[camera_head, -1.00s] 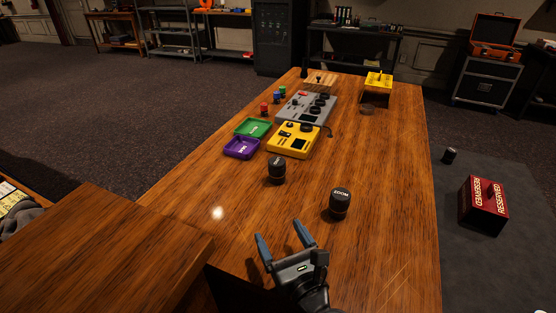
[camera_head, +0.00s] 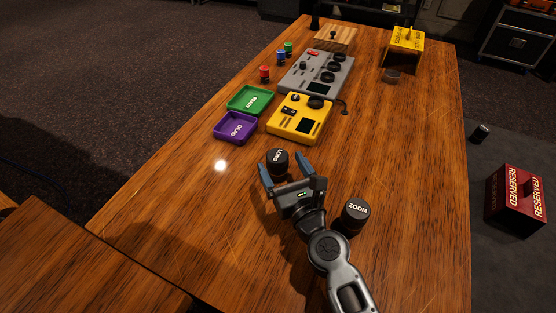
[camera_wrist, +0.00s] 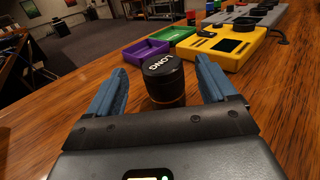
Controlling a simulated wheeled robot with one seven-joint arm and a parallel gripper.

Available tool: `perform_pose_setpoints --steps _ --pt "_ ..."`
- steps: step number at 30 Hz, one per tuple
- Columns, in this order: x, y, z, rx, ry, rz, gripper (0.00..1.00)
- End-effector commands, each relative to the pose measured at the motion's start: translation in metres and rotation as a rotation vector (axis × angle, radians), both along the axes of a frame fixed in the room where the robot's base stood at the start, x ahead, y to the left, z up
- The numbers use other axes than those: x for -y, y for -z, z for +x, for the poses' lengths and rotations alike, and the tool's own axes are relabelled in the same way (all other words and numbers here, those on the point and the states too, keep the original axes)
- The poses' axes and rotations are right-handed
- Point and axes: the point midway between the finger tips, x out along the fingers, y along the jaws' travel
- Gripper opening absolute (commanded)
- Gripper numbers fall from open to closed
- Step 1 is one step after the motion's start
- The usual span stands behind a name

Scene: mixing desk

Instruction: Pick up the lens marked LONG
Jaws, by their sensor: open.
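The lens marked LONG (camera_head: 278,160) is a short black cylinder standing upright on the wooden desk. In the wrist view the LONG lens (camera_wrist: 163,80) stands between my two blue fingers, with white lettering on its top. My gripper (camera_head: 292,174) is open around or just short of the lens; I cannot tell whether a finger touches it. In the wrist view my gripper (camera_wrist: 160,85) shows a gap on both sides of the lens. The similar black lens marked ZOOM (camera_head: 355,214) stands to the right, close beside my wrist.
Beyond the lens are a purple DEAD tray (camera_head: 222,137), a green READY tray (camera_head: 238,102), a yellow device (camera_head: 287,126) and a grey mixing panel (camera_head: 300,82). A red RESERVED box (camera_head: 516,198) is off the desk's right side. The desk's left front is clear.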

Motion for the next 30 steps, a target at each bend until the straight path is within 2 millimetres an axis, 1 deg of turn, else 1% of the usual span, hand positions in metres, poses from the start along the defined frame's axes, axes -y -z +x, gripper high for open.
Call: perform_pose_setpoints --steps 5,9,12,16,23,30 --pt "-0.008 0.002 0.017 0.001 0.0 0.0 0.84" --pt "-0.016 0.004 0.036 0.001 0.0 0.002 0.84" --pt "-0.021 0.003 0.046 0.0 0.0 0.001 0.84" --pt "-0.024 0.003 0.052 0.0 0.0 0.001 0.84" --pt "-0.024 0.002 0.053 0.0 0.0 0.0 0.84" --pt "-0.024 0.002 0.052 0.0 0.0 0.0 0.61"
